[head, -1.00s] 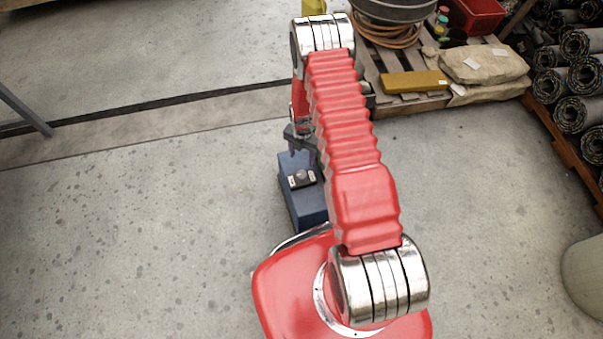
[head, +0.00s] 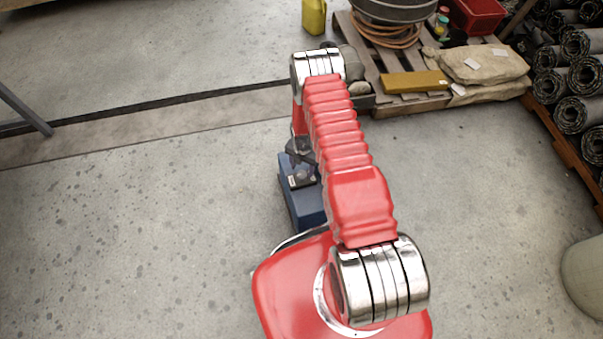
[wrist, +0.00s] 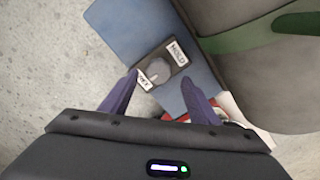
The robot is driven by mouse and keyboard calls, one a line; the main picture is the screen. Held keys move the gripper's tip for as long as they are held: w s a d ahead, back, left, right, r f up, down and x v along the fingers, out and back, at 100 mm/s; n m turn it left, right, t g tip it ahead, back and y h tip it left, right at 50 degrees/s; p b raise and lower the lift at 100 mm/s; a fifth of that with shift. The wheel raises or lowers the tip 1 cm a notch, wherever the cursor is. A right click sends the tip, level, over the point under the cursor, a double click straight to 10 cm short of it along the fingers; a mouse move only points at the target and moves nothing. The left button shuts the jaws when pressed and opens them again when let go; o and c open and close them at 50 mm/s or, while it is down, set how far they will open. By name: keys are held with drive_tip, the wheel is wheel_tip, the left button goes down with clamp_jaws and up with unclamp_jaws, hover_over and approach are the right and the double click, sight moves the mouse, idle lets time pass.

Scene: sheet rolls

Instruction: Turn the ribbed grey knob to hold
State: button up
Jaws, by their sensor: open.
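A blue box (head: 306,207) stands on the floor in front of my base, partly behind my arm in the head view. The wrist view shows its blue top (wrist: 134,28) and a dark plate with two white labels, one reading HOLD (wrist: 178,53), the other too small to read surely. The grey knob (wrist: 159,70) sits on the plate between the labels. Where its pointer aims is hard to tell. My gripper (wrist: 161,77) is open, its purple fingers on either side of the knob in the picture. Whether they touch it or hover above I cannot tell.
A pallet (head: 378,100) with a yellow block, sacks and a hose stands beyond, to the right. A yellow container (head: 314,16) stands at the back. Rolls (head: 570,115) are stacked at the far right. The floor left of the box is clear.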

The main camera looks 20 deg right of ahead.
sight(302, 175)
drive_tip(key=shift+f, duration=2.15)
drive_tip(key=shift+c, duration=0.3)
drive_tip(key=c, duration=0.9)
drive_tip(key=shift+a, duration=0.1)
drive_tip(key=shift+c, duration=0.3)
drive_tip(key=shift+s, duration=0.1)
